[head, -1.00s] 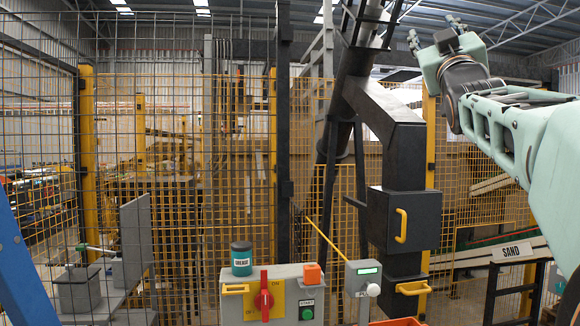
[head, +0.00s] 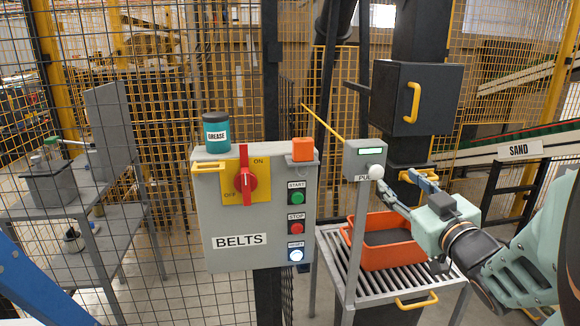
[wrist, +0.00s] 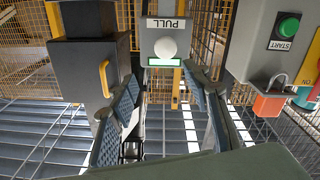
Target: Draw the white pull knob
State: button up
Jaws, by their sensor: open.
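The white pull knob (head: 376,172) sticks out of a small grey box (head: 365,155) with a green display and a PULL label, on a grey post. In the wrist view the knob (wrist: 166,47) shows below the upside-down PULL label (wrist: 166,24). My gripper (head: 408,188) is just right of the knob in the head view, its fingers pointing toward the box. In the wrist view my gripper (wrist: 160,82) has its two blue padded fingers wide apart and empty. The knob appears beyond the gap between the fingertips, apparently untouched.
A grey BELTS panel (head: 225,210) with a red switch stands left of the post, with a grease tin (head: 216,133) on top. An orange crate (head: 383,262) sits on rollers below my gripper. A black cabinet (head: 390,98) with a yellow handle is behind. Wire fencing surrounds this.

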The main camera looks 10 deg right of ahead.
aim_at(378, 174)
jog(key=w, duration=0.3)
jog(key=w+f, duration=0.1)
jog(key=w, duration=0.3)
jog(key=w+a, duration=0.1)
jog(key=w, duration=0.2)
jog(key=shift+w+f, duration=0.15)
jog(key=shift+f, duration=0.15)
grip_shut()
